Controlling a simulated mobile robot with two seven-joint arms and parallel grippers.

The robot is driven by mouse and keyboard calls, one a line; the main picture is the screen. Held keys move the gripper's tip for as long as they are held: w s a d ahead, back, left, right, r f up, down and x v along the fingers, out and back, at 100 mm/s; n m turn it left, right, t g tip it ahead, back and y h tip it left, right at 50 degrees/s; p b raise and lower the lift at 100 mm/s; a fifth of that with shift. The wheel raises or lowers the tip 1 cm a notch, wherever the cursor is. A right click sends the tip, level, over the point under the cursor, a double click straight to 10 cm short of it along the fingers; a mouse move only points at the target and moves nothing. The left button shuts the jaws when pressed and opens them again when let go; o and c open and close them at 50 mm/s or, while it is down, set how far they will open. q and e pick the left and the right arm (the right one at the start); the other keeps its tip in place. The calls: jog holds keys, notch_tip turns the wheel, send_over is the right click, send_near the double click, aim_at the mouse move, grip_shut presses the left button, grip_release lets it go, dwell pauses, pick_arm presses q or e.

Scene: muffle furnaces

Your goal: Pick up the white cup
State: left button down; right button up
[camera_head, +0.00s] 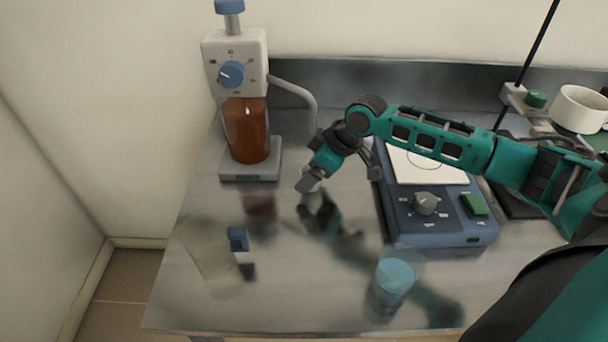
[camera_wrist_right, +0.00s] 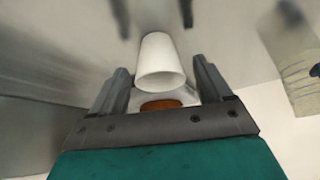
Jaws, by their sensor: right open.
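My right gripper (camera_head: 309,184) hangs low over the middle of the steel table, its arm reaching in from the right. In the right wrist view the right gripper (camera_wrist_right: 158,75) has its two fingers spread apart. A plain white tapered cup (camera_wrist_right: 160,62) shows between them, its wider end towards me. I cannot tell whether the fingers touch it. In the head view I cannot make this cup out clearly at the gripper. Another white cup (camera_head: 578,108) stands at the far right, behind the arm. My left gripper is not in view.
A dispenser with a brown bottle (camera_head: 246,130) stands at the back left. A blue hotplate stirrer (camera_head: 440,222) stands right of the gripper. A small blue-capped item (camera_head: 238,240) and a beaker of blue liquid (camera_head: 395,277) are nearer the front. Table space lies between them.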

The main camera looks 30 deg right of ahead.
jog(key=shift+w+a+f, duration=0.1)
jog(key=shift+f, duration=0.1)
jog(key=c, duration=1)
jog(key=shift+c, duration=0.2)
jog(key=shift+s+d+r, duration=0.3)
jog(key=shift+s+r, duration=0.05)
jog(key=s+d+r, duration=0.7)
jog(key=s, duration=0.3)
jog(key=shift+s+d+r, duration=0.15)
jog(key=shift+s+d, duration=0.2)
